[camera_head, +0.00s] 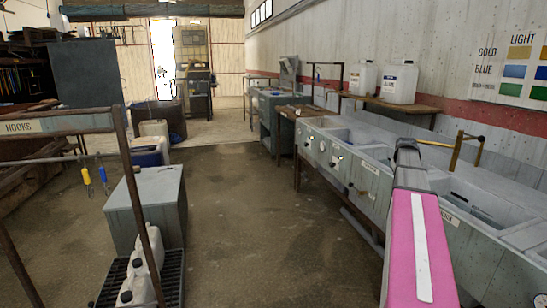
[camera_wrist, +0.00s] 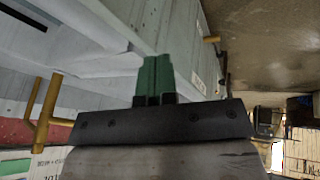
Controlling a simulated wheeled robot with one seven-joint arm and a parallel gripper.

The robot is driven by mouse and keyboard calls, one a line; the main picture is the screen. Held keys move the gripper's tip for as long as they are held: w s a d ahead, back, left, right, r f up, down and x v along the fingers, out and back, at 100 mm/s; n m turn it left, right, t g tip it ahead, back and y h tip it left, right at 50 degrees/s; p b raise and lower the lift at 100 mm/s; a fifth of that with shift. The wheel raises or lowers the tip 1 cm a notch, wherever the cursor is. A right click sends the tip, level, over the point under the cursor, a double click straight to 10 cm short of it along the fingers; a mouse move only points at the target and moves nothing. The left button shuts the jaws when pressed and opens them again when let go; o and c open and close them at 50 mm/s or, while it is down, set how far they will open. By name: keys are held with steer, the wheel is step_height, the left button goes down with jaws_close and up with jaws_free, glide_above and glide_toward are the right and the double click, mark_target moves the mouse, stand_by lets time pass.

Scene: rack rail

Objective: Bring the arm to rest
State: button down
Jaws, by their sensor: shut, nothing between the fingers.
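My gripper (camera_wrist: 154,75) shows in the wrist view as two green fingers side by side, touching, with nothing between them. It is over the grey sink line, apart from any hung tool. In the head view my pink arm with a white stripe reaches up over the right side of the long grey tank line (camera_head: 325,150). The fingers cannot be made out there. The tank line also fills the left of the wrist view (camera_wrist: 100,80).
A brass pipe rail (camera_head: 458,152) stands up from the tanks near my arm. White jugs (camera_head: 399,84) stand on a shelf behind. At left are a rack rail labelled HOOKS (camera_head: 50,124), a grey cabinet (camera_head: 146,205) and white canisters (camera_head: 142,265). The middle floor (camera_head: 250,220) is clear.

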steer(key=s+a+f+g+y, duration=0.1)
steer(key=s+a+f, duration=0.4)
steer(key=a+f, duration=0.75)
steer(key=s+a+f+g+y, duration=0.1)
steer(key=s+a+f, duration=0.6)
steer(key=s+a, duration=0.3)
steer(key=s+a+f+g+y, duration=0.1)
steer(key=s+a+f, duration=0.6)
steer(key=a, duration=0.8)
steer(key=s+g, duration=0.1)
steer(key=s, duration=0.2)
steer(key=shift+s+n, duration=0.25)
steer(key=shift+n, duration=0.05)
